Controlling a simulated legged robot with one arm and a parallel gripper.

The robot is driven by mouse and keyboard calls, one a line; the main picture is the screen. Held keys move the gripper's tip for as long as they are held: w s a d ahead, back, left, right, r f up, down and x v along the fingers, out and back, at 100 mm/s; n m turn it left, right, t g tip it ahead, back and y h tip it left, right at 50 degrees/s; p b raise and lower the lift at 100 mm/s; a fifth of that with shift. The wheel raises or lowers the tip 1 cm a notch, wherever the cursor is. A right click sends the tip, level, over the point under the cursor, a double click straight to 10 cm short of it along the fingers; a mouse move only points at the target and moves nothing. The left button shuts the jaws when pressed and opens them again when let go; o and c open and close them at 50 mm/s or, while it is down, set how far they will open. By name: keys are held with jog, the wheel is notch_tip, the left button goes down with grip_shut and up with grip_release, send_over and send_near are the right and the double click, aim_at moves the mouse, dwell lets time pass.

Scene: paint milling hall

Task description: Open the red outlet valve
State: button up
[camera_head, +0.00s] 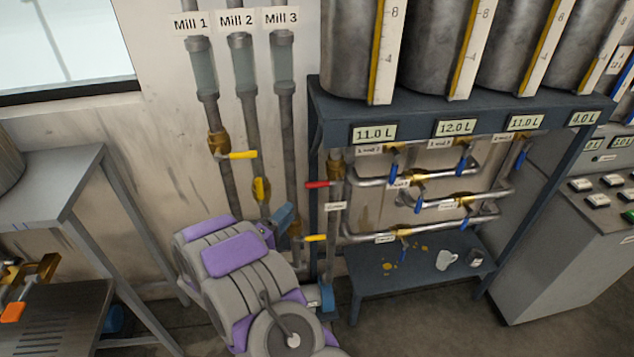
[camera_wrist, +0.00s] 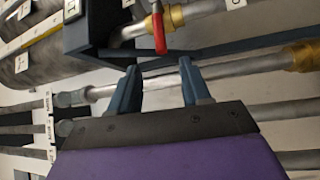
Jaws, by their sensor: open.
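The red outlet valve's handle (camera_head: 318,185) sticks out level to the left from its brass body (camera_head: 336,168), across a vertical grey pipe. In the wrist view the red handle (camera_wrist: 158,33) lies just beyond my fingertips, roughly centred between them, with the brass body (camera_wrist: 180,15) beside it. My gripper (camera_wrist: 160,68) is open, its two blue fingers apart with nothing between them. In the head view my gripper (camera_head: 283,215) is below and left of the red handle, partly hidden by my own arm. I see no contact with the handle.
Yellow-handled valves (camera_head: 238,155) sit on the mill pipes at left, and another yellow handle (camera_head: 315,238) is below the red one. Blue-handled valves (camera_head: 393,160) line the pipes under the tank rack (camera_head: 318,108). A mug (camera_head: 446,259) stands on the lower shelf (camera_head: 375,285).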

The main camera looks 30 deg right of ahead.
aim_at(324, 184)
jog(key=b+x, duration=0.2)
jog(key=x, duration=1.3)
jog(key=shift+w+d, duration=0.25)
jog(key=shift+c, duration=0.2)
jog(key=shift+f, duration=0.1)
grip_shut()
